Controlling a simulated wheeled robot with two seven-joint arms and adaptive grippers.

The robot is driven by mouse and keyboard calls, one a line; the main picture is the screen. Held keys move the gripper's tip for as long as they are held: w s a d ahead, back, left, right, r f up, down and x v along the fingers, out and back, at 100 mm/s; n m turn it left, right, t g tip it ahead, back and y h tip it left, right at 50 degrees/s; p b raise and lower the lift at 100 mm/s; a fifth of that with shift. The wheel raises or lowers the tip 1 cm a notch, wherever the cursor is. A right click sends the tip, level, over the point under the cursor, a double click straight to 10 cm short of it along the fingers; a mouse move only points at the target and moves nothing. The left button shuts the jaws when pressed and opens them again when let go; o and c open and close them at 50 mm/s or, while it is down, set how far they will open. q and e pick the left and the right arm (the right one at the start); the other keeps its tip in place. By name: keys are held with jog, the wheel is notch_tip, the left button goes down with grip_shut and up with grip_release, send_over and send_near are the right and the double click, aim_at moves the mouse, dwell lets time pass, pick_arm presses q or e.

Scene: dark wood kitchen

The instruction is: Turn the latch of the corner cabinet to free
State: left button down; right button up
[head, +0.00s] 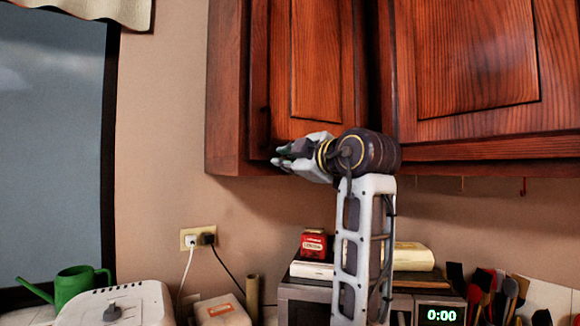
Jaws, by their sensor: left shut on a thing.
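The wooden corner cabinet (317,70) hangs on the wall, its left door closed. My left gripper (281,158) is at the lower left corner of that door, pointing left, with its fingers shut on the latch. The latch is hidden by the fingers, so its turn angle cannot be seen. A small dark fitting (265,118) shows on the door's left edge just above the fingers. My right gripper is not in view.
A second cabinet door (475,60) is to the right. Below are books (412,257), a red tin (313,244), a microwave clock (440,315), utensils (490,290), a green watering can (78,284) and a wall outlet (197,238). Bare wall lies left of the cabinet.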

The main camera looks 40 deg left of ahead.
pick_arm(q)
jog(key=f+n+b, duration=0.1)
jog(key=n, duration=0.1)
jog(key=f+n+b, duration=0.1)
jog(key=n+b, duration=0.1)
jog(key=shift+s+a+n, duration=0.1)
jog(key=shift+s+n, duration=0.1)
jog(key=shift+n, duration=0.1)
jog(key=shift+f+n+b, duration=0.2)
jog(key=shift+n+b, duration=0.15)
jog(key=shift+n, duration=0.25)
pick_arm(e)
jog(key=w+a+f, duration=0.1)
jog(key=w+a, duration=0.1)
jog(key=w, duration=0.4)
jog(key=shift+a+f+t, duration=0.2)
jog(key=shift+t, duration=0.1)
pick_arm(q)
jog(key=c, duration=1.4)
grip_release()
jog(key=shift+r, duration=0.1)
